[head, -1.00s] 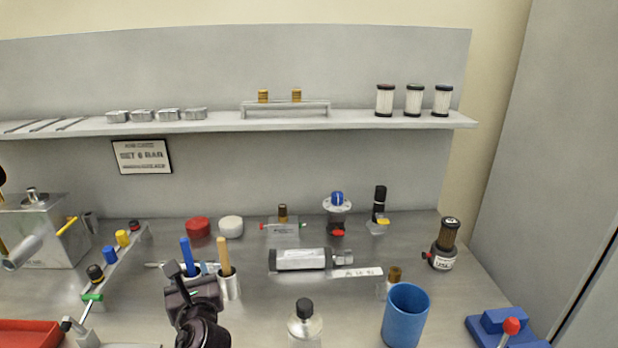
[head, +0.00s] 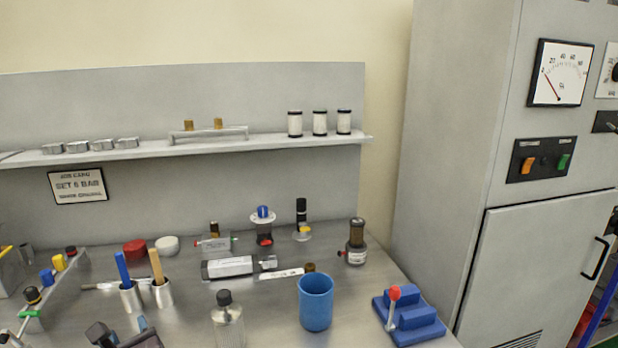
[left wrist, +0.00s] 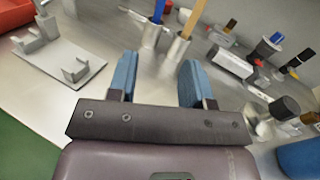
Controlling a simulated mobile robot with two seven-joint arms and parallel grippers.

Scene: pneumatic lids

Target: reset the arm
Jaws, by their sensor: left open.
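My left gripper (head: 122,336) shows at the bottom edge of the head view, partly cut off. In the left wrist view its two blue fingers (left wrist: 157,82) stand apart with nothing between them. Two metal cups hold a blue-handled tool (head: 122,268) and a wooden-handled tool (head: 157,267); they stand beyond the fingers, apart from them. My right gripper is in neither view.
A clear bottle (head: 228,325) and a blue cup (head: 316,303) stand right of my left gripper. A blue block with a red-knobbed lever (head: 408,318) sits at the bench's right. A grey cabinet with a gauge (head: 558,73) is beyond. A metal bracket plate (left wrist: 62,62) lies left of the fingers.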

